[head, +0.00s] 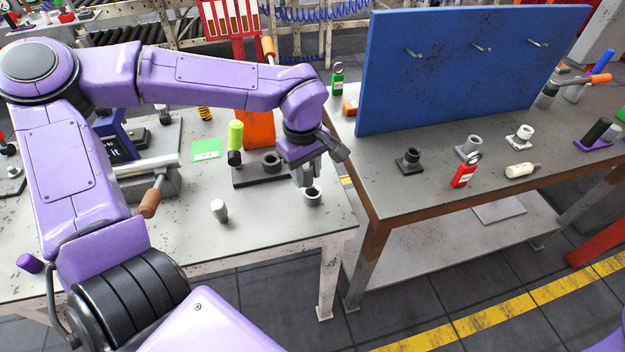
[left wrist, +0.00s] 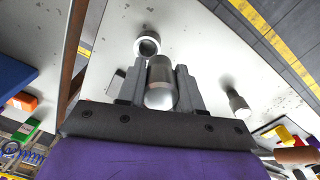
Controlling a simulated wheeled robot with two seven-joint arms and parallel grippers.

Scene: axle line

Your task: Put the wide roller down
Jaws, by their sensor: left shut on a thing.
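My left gripper (head: 305,180) is over the right end of the left table. In the left wrist view its two fingers (left wrist: 160,88) are shut on the wide roller (left wrist: 161,72), a smooth grey metal cylinder. In the head view the fingers mostly hide the roller. A grey ring-shaped part (head: 312,197) stands on the table just below and beside the fingers; it also shows in the left wrist view (left wrist: 147,43). Whether the held roller touches the table is unclear. My right gripper is out of view.
A dark block (head: 250,176) with a black socket lies behind the gripper, close to a yellow-green cylinder (head: 236,136). A vise with a wooden handle (head: 151,200) is at left. The table front (head: 265,222) is clear. A second table (head: 410,200) with a blue board (head: 455,75) is right.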

